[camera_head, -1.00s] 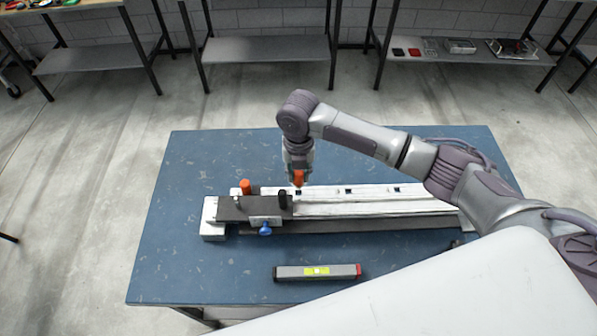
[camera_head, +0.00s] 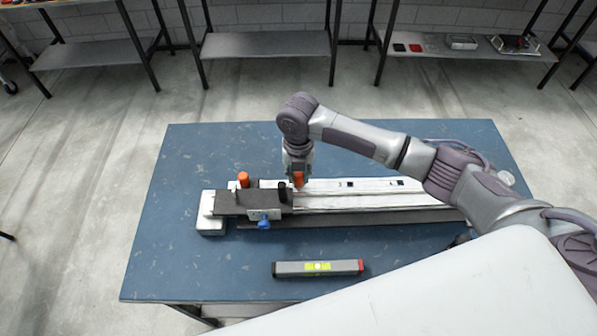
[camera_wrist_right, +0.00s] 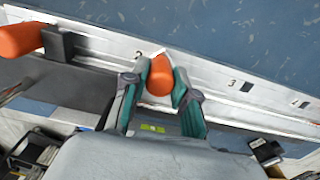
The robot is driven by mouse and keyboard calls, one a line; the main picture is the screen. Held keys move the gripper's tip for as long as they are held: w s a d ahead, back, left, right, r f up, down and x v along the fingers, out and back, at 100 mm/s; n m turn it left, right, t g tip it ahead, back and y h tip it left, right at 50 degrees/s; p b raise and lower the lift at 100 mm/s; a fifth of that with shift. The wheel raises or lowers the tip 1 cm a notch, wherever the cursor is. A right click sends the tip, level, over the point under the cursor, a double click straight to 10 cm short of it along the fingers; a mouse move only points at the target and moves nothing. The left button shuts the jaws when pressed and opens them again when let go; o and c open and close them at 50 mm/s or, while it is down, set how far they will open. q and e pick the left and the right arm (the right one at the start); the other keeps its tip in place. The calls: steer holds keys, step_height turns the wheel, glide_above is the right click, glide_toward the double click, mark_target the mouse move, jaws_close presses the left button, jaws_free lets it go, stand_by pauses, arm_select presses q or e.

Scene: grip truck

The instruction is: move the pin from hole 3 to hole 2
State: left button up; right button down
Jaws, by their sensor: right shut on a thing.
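My right gripper (camera_head: 298,176) is shut on an orange pin (camera_head: 298,180), just above or at the white rail (camera_head: 375,184). In the right wrist view, the pin (camera_wrist_right: 160,76) sits between the teal-sided fingers of the gripper (camera_wrist_right: 163,92), beside the label 2. The pin and fingers hide hole 2, so I cannot tell whether the pin's tip is in it. Hole 3 (camera_wrist_right: 246,87) shows as an empty dark square by its label, and also appears in the head view (camera_head: 350,184). My left gripper is not in view.
A dark carriage (camera_head: 234,203) with a second orange pin (camera_head: 243,180), a black knob (camera_head: 283,191) and a blue knob (camera_head: 264,222) stands left of my gripper. A spirit level (camera_head: 318,268) lies on the blue table (camera_head: 190,262) in front. Hole 4 (camera_wrist_right: 305,105) is empty.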

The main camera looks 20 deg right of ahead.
steer(key=c, duration=0.8)
jaws_free()
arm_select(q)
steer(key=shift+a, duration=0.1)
arm_select(e)
step_height(320, 180, up, 12)
steer(key=shift+s+f, duration=0.1)
